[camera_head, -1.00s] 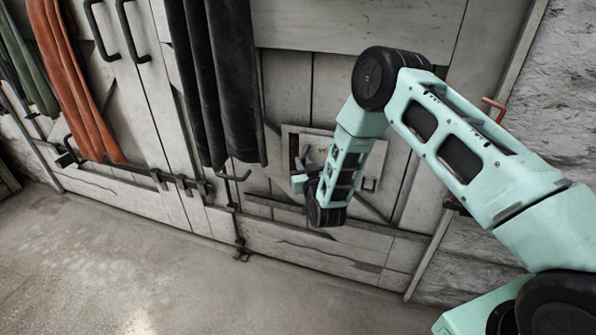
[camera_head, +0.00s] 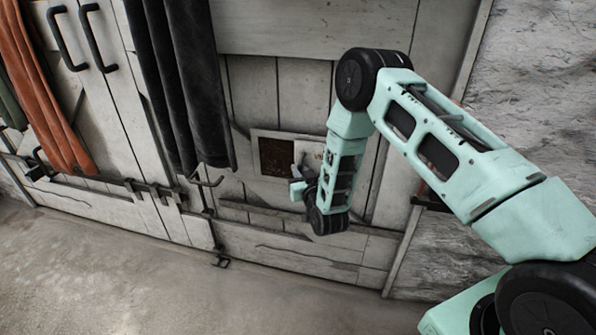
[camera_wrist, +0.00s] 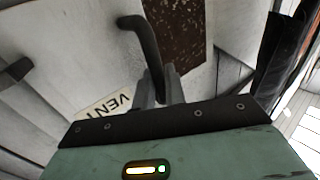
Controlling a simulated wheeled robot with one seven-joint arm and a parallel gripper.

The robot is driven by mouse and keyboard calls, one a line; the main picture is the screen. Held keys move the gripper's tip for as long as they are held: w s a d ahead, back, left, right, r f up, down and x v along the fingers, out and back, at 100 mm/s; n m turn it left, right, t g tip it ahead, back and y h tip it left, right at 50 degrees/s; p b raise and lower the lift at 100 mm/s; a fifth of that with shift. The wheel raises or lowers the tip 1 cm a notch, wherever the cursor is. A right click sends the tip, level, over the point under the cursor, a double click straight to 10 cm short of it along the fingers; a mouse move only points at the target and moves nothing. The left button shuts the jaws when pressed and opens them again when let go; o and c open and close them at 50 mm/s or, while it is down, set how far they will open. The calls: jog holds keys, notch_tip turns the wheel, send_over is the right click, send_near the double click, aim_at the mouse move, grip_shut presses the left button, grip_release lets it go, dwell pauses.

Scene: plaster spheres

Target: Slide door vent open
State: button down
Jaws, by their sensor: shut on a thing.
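The door vent is low on the pale wooden door. Its dark, rusty opening (camera_head: 277,157) is exposed at the left of the vent, and its pale sliding panel (camera_head: 311,152) sits to the right, partly behind my arm. In the wrist view the rust-brown speckled opening (camera_wrist: 178,28) is at the top, and a "VENT" label (camera_wrist: 106,104) is at lower left. My gripper (camera_wrist: 160,80) is shut on the dark curved vent handle (camera_wrist: 143,36); the exact contact is partly hidden by the fingers. In the head view my gripper (camera_head: 298,187) is small and partly hidden.
Dark cloths (camera_head: 180,90) and an orange cloth (camera_head: 45,100) hang at the left. Black door handles (camera_head: 93,35) and a row of hooks (camera_head: 150,190) stick out there. A rough stone wall (camera_head: 540,90) is at the right. The concrete floor (camera_head: 120,280) in front is clear.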

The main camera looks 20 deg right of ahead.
jog(key=c, duration=1.5)
grip_release()
jog(key=shift+s+d, duration=0.2)
jog(key=shift+d, duration=0.05)
jog(key=shift+c, duration=0.2)
jog(key=shift+s, duration=0.1)
jog(key=s+b, duration=0.5)
jog(key=s, duration=1.2)
jog(key=shift+a+b, duration=0.35)
jog(key=shift+b, duration=0.05)
jog(key=shift+s, duration=0.1)
